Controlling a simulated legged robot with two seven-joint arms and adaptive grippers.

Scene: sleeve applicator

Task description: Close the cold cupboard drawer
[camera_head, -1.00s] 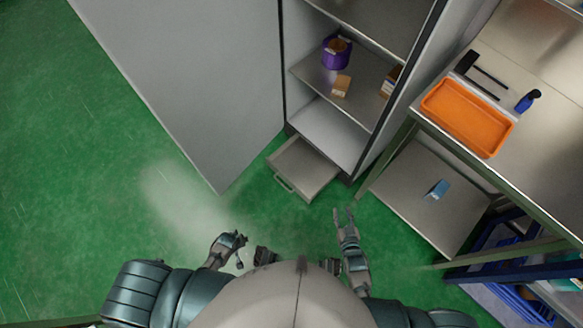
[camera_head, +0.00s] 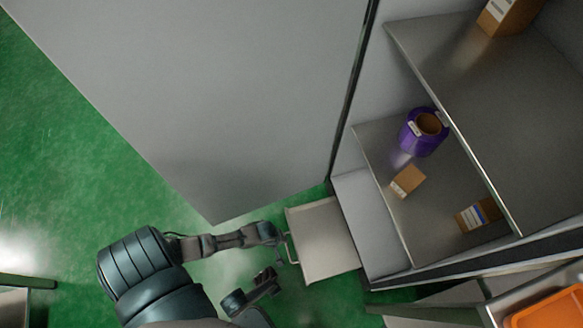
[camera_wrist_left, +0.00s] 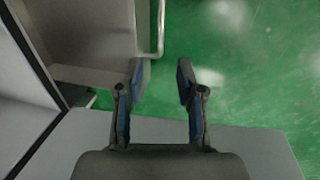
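The cold cupboard drawer (camera_head: 323,238) is pulled out at the bottom of the cupboard, low above the green floor. Its thin bar handle (camera_head: 290,247) is on the front edge. My left gripper (camera_head: 281,244) is close beside the handle. In the left wrist view my left gripper (camera_wrist_left: 160,75) has its fingers spread with nothing between them. The handle (camera_wrist_left: 160,30) lies just beyond the fingertips there, and the drawer (camera_wrist_left: 95,35) is at upper left. I cannot tell whether a finger touches the handle.
The large grey cupboard door (camera_head: 200,90) stands open to the left of the drawer. Shelves (camera_head: 375,150) above hold a purple roll (camera_head: 423,132) and small boxes (camera_head: 407,181). An orange tray (camera_head: 550,312) is at lower right. Green floor (camera_head: 70,180) is clear at left.

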